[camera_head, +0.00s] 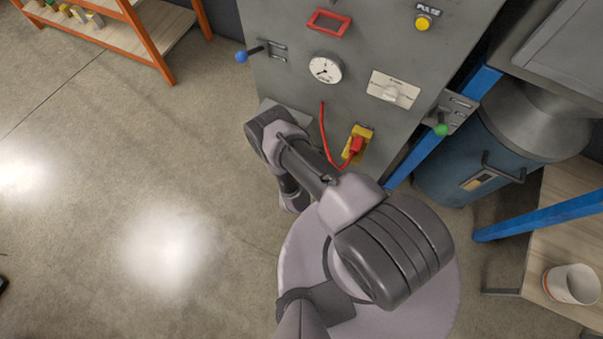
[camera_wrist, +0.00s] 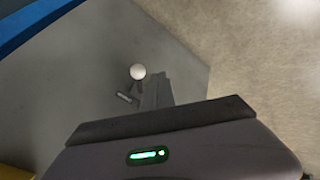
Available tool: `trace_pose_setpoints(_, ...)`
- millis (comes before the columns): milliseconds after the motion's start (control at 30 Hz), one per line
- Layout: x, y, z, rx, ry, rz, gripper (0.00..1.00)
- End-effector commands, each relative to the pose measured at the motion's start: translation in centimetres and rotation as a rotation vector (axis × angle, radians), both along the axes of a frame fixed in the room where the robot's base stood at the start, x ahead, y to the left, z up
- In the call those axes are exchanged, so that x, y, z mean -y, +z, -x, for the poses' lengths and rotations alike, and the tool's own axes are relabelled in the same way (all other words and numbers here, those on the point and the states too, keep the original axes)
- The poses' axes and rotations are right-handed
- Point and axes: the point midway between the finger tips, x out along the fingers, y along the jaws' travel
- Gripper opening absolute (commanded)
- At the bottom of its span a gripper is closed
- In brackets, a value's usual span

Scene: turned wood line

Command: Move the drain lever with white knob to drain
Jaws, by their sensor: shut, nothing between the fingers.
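In the wrist view, the drain lever with a white knob (camera_wrist: 138,72) stands out from a grey panel. A short dark stem runs down from the knob, and a small dark plate (camera_wrist: 125,97) with unreadable lettering sits by it. My gripper (camera_wrist: 156,76) reaches in from the bottom of that view, its fingers together and empty. The fingers appear just right of the knob and stem; I cannot tell whether they touch. In the head view I cannot make out the white knob or my fingers; my own arm covers that area.
A blue drum (camera_head: 470,150) stands to the right. Floor at left is clear.

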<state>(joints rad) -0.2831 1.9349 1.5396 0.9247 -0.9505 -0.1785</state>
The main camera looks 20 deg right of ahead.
Motion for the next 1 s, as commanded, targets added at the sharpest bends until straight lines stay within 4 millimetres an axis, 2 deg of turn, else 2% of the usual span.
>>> trace_pose_setpoints(33,-0.4,2.3,0.7,-0.003,0.005,0.001,0.00)
trace_pose_setpoints(300,-3.1,9.8,5.0,-0.006,0.007,0.001,0.00)
trace_pose_setpoints(400,-3.9,11.9,6.4,-0.007,0.005,0.000,0.00)
trace_pose_setpoints(567,-4.7,13.7,7.8,-0.006,0.003,0.000,0.00)
trace_pose_setpoints(767,-4.9,13.9,8.2,-0.005,-0.002,0.000,0.00)
trace_pose_setpoints(867,-6.6,14.7,6.3,-0.001,-0.024,-0.038,0.00)
trace_pose_setpoints(967,-11.1,18.5,0.8,0.002,-0.092,-0.153,0.00)
trace_pose_setpoints(1000,-13.1,21.1,-1.9,0.001,-0.124,-0.214,0.00)
